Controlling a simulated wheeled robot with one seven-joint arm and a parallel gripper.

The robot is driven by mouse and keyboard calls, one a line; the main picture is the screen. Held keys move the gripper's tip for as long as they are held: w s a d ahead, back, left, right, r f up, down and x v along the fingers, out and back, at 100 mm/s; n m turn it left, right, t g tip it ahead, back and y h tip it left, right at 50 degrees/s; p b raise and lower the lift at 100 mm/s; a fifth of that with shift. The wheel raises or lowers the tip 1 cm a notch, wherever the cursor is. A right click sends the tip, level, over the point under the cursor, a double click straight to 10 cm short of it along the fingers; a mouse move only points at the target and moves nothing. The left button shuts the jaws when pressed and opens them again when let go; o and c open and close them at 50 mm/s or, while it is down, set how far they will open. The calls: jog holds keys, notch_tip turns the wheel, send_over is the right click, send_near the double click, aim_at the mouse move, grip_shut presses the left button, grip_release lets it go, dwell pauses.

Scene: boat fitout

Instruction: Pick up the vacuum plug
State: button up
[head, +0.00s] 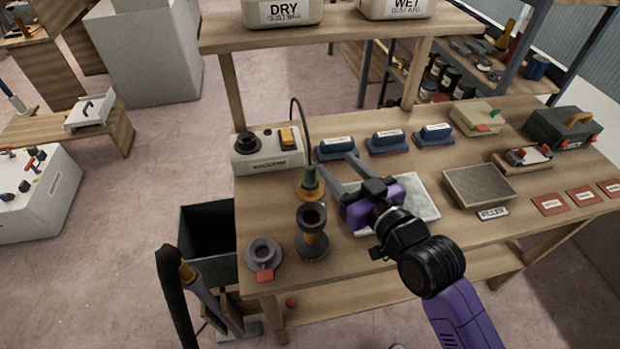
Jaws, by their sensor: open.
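The vacuum plug appears to be the green-topped piece (309,179) with a brass-coloured lower part, upright near the left end of the wooden bench. A thin dark cord arches from behind a white box (268,160) down towards its top. The box carries a black round knob and a yellow switch; its label is too small to read surely. My gripper (335,161) is open and empty, with its two grey fingers pointing to the upper left. It is just right of the green-topped piece in the picture and apart from it. Its height above the bench is hard to tell.
A dark flanged fitting (312,232) and a grey ring-shaped part (264,255) stand close in front. Blue-handled blocks (337,148) line the back. A pale tray (418,198) lies under my gripper. A shelf (350,28) overhangs the rear; a black bin (208,232) stands left.

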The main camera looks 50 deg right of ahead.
jog(key=w+d+f+g, duration=0.1)
jog(key=w+d, duration=0.1)
jog(key=w, duration=0.1)
jog(key=n+g+y, duration=0.1)
jog(key=g+y, duration=0.1)
send_near(310, 178)
jog(key=w+d+r, duration=0.1)
jog(key=w+d, duration=0.1)
jog(key=shift+a+p+x, duration=0.2)
jog(key=shift+p+x, duration=0.4)
jog(key=shift+x, duration=2.3)
jog(key=shift+a+p+x, duration=0.2)
jog(key=shift+p+x, duration=0.4)
jog(key=shift+x, duration=2.35)
jog(key=shift+c, duration=0.2)
grip_shut()
